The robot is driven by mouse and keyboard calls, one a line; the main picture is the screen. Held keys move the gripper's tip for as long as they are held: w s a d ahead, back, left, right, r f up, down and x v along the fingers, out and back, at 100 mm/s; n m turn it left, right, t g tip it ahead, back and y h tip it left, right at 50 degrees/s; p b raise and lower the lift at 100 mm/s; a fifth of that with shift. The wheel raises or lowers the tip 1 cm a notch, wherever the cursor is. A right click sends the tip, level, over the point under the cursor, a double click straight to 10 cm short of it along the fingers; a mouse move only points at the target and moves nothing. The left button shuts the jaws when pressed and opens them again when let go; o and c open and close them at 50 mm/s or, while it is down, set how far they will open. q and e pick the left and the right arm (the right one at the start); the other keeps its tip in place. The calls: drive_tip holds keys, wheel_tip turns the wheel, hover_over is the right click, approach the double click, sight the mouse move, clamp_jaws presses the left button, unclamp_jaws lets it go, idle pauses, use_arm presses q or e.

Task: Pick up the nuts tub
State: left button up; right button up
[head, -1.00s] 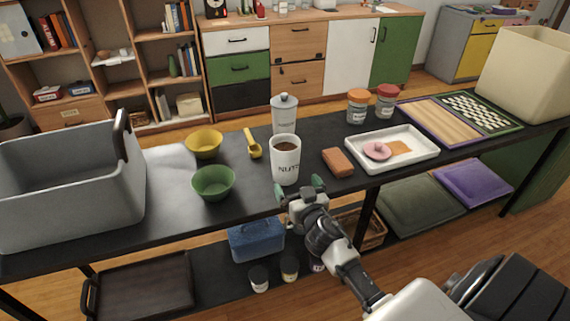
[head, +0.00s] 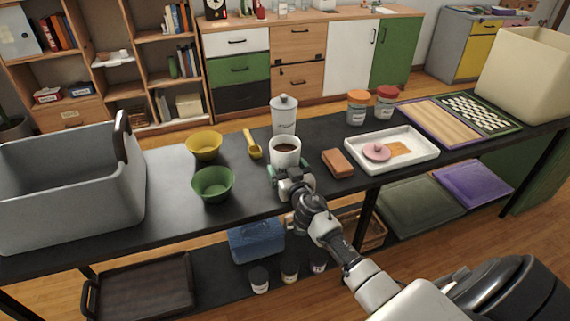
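The nuts tub (head: 285,147) is a white, open-topped cylinder with dark brown contents. It stands upright near the front edge of the black table. My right gripper (head: 287,171) is at its front, low on the tub, with its green-tipped fingers spread to either side. The gripper hides the tub's lower part and label. Whether the fingers touch the tub cannot be told. My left gripper is not in view.
A grey lidded canister (head: 284,115) stands close behind the tub. A yellow scoop (head: 253,146) and a green bowl (head: 213,184) are to the left. A brown block (head: 338,162) and a white tray (head: 418,158) with a pink lid (head: 377,152) are to the right.

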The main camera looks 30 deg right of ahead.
drive_tip(key=c, duration=0.7)
drive_tip(key=shift+r, duration=0.1)
